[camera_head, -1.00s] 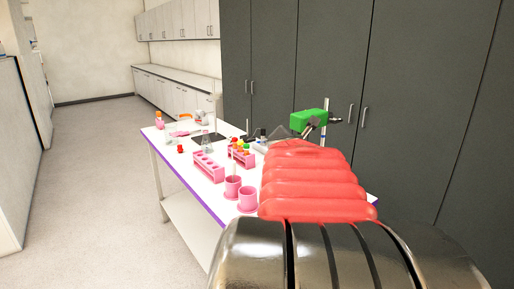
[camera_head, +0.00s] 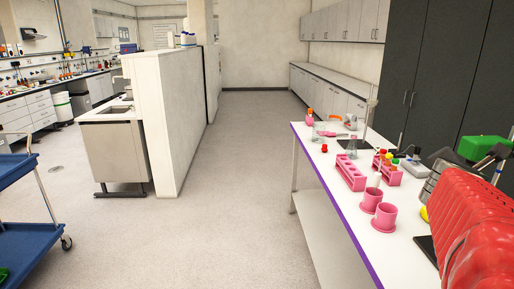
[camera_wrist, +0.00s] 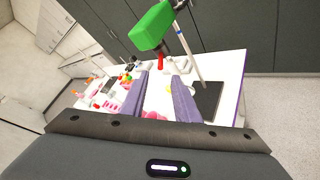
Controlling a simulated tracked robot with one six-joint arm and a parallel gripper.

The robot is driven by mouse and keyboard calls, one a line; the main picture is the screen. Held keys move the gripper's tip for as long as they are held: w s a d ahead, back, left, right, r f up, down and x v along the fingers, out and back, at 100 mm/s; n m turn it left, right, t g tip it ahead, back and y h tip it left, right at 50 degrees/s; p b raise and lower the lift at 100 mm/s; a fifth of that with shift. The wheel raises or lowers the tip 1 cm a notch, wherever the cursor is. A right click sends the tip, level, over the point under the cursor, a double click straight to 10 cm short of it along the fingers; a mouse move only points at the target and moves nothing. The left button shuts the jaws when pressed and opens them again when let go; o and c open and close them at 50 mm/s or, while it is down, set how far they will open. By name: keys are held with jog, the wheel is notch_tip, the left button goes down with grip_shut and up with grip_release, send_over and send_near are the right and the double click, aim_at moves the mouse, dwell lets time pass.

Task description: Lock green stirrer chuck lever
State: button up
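The green stirrer (camera_head: 484,148) stands on its stand at the right edge of the head view, partly behind my red arm. In the wrist view the green stirrer head (camera_wrist: 152,26) is at the top, clamped by a dark part to a pale upright rod (camera_wrist: 188,48) on a dark base plate (camera_wrist: 208,102). A small red part (camera_wrist: 160,62) shows just below the green head; I cannot tell whether it is the chuck lever or its position. My gripper (camera_wrist: 160,80) is open, with nothing visible between its grey fingers, and apart from the stirrer.
The white table (camera_head: 337,190) with a purple edge holds pink racks (camera_head: 351,176), pink cups (camera_head: 383,217) and glassware. Dark cabinets (camera_head: 446,80) stand behind it. A blue cart (camera_head: 30,215) is at the left. The floor between is clear.

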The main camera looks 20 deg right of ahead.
jog(key=shift+w+a, duration=0.2)
jog(key=shift+w, duration=0.1)
jog(key=c, duration=0.3)
jog(key=w+a, duration=0.2)
jog(key=w+a+m+t+y, duration=0.1)
jog(key=w+a, duration=0.2)
jog(key=w+a+m+t, duration=0.1)
jog(key=w+a, duration=0.1)
jog(key=w, duration=0.1)
jog(key=shift+w+a+f+y, duration=0.15)
jog(key=shift+w+f+y, duration=0.1)
jog(key=shift+y, duration=0.15)
grip_shut()
jog(key=s+a+f+m+g+y, duration=0.1)
jog(key=s+a+f+m+y, duration=0.2)
jog(key=a, duration=1)
jog(key=s+a+f+m+y, duration=0.4)
jog(key=a+f, duration=0.5)
jog(key=a, duration=0.4)
jog(key=s+a+f+m+g+y, duration=0.1)
jog(key=s+a+f+m+y, duration=0.3)
jog(key=a, duration=0.9)
notch_tip(320, 180, down, 2)
jog(key=shift+a+m+g, duration=0.2)
jog(key=shift+m+g, duration=0.1)
jog(key=shift+m, duration=0.6)
